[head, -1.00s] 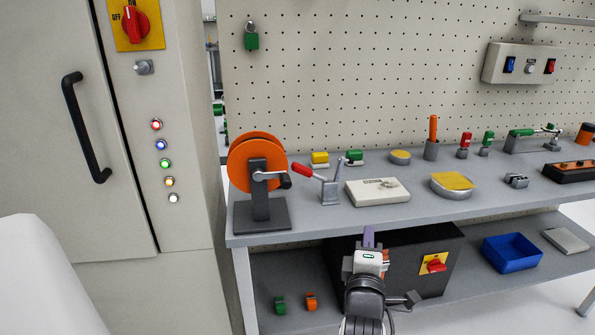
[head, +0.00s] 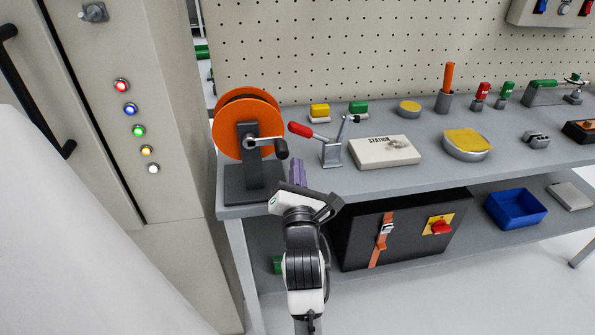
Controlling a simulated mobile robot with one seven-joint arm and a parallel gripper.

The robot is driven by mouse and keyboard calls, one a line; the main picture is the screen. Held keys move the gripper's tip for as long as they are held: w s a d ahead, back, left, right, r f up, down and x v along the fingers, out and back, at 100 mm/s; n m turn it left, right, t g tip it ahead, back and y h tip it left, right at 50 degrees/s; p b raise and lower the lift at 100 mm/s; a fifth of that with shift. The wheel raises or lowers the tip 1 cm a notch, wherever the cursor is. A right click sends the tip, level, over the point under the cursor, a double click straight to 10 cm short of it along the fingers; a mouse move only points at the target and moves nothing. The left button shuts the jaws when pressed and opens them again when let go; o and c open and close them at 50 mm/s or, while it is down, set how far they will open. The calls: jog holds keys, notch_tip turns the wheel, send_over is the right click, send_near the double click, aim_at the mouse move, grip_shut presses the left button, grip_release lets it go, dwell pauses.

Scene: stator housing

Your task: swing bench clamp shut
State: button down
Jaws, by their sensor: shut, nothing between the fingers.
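The bench clamp (head: 331,152) stands on the workbench, right of the orange reel. Its grey upright base carries a lever with a red handle (head: 300,130) that slants up to the left, and a dark arm rises on its right. My gripper (head: 297,168) is at the bench's front edge, in front of and a little below the clamp, left of its base. Its purple fingers point up and are shut with nothing between them. It appears apart from the red handle.
The orange reel (head: 247,125) with its crank stands close to the left of my gripper. A white station box (head: 384,151) lies right of the clamp. The workbench (head: 420,174) has a bare front strip. A black case (head: 360,238) and blue bin (head: 514,208) are on the lower shelf.

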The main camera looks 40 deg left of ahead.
aim_at(310, 133)
jog(key=p+x, duration=0.1)
jog(key=x, duration=0.5)
